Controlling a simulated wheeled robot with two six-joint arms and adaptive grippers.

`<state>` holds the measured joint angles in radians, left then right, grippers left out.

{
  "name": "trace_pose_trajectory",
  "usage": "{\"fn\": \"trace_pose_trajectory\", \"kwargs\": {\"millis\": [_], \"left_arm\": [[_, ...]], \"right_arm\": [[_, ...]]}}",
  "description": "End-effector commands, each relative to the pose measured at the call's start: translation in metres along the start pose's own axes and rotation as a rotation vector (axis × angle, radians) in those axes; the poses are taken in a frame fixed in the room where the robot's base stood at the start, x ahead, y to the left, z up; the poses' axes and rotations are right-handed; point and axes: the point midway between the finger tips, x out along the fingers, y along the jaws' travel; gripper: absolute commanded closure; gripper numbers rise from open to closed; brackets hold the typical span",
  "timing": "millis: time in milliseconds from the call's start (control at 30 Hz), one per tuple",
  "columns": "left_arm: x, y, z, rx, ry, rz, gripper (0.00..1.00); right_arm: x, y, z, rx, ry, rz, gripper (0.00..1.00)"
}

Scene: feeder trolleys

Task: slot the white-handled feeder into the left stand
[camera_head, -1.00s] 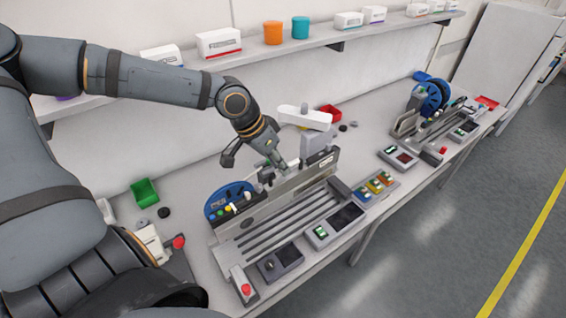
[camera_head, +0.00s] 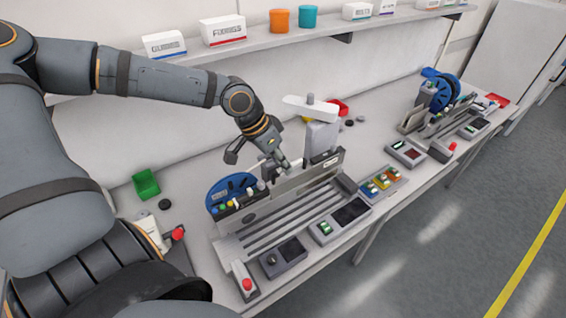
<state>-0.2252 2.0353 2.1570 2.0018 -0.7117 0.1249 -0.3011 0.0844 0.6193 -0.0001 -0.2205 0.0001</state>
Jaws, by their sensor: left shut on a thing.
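The left stand (camera_head: 292,228) is a grey bed with long parallel grooves on the near bench. A long grey feeder (camera_head: 290,190) with a blue reel (camera_head: 228,188) at its left end stands upright along the stand's rear side. My left gripper (camera_head: 277,173) is at the top edge of this feeder and is shut on it, with the hold partly hidden by the fingers. The handle's colour is hard to make out there. I cannot tell whether the feeder's lower edge sits fully in a groove. My right gripper is not in view.
A white-topped grey post unit (camera_head: 318,125) stands close behind the stand. A green bin (camera_head: 146,184) is at the left. A shelf (camera_head: 300,42) runs along the wall.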

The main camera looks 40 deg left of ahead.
Motion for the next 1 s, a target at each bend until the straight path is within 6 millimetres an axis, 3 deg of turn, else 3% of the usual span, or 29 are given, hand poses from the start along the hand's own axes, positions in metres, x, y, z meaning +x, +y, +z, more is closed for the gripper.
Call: {"fn": "trace_pose_trajectory", "kwargs": {"millis": [33,300,600,1000], "left_arm": [[0.011,-0.003,0.004,0.000,0.003,-0.001,1.00],[0.039,-0.009,0.015,0.000,0.003,-0.001,1.00],[0.067,-0.015,0.027,0.000,0.003,-0.002,1.00],[0.072,-0.016,0.029,0.000,0.004,-0.001,1.00]], "right_arm": [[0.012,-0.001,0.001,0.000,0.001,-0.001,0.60],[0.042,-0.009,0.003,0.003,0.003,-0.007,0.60],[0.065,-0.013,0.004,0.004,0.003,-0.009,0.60],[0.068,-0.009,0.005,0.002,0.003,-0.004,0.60]]}}
